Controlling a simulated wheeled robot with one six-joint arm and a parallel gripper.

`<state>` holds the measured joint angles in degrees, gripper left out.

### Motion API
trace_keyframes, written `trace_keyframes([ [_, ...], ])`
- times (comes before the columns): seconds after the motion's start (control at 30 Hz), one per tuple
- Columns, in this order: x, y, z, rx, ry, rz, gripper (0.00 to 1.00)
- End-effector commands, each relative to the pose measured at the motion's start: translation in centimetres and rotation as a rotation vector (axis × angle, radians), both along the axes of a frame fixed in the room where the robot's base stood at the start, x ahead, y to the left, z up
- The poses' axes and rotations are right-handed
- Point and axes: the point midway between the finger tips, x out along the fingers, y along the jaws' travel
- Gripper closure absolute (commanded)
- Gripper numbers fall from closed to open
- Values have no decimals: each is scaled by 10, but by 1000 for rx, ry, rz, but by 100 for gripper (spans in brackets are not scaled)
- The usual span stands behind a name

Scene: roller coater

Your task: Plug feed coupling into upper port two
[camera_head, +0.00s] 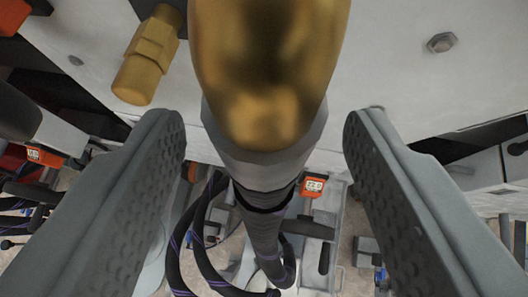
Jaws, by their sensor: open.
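A large brass-coloured coupling (270,75) with a grey collar (265,155) fills the top middle of the view. A dark braided hose (262,225) runs down from the collar. My gripper (265,130) is open, with one grey ridged finger on each side of the coupling and a gap on both sides. A smaller brass hex fitting (147,55) sits on the pale panel at the upper left. I cannot tell which port is upper port two, and the far end of the large coupling is cut off by the top edge.
A pale machine panel (400,60) with a hex bolt (441,42) lies behind the coupling. Looped dark hoses (190,250) hang below. Orange-red boxes with white displays (314,186) and grey equipment stand below. Dark hoses and parts crowd the left edge.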

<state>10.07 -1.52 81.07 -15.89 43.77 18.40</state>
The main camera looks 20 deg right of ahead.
Motion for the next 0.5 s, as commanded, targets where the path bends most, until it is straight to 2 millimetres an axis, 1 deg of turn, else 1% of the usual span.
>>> trace_keyframes([
  [0.17, -18, 8, 14, -1, -4, 1, 46],
  [0.5, -71, 31, 48, 0, -3, 2, 46],
])
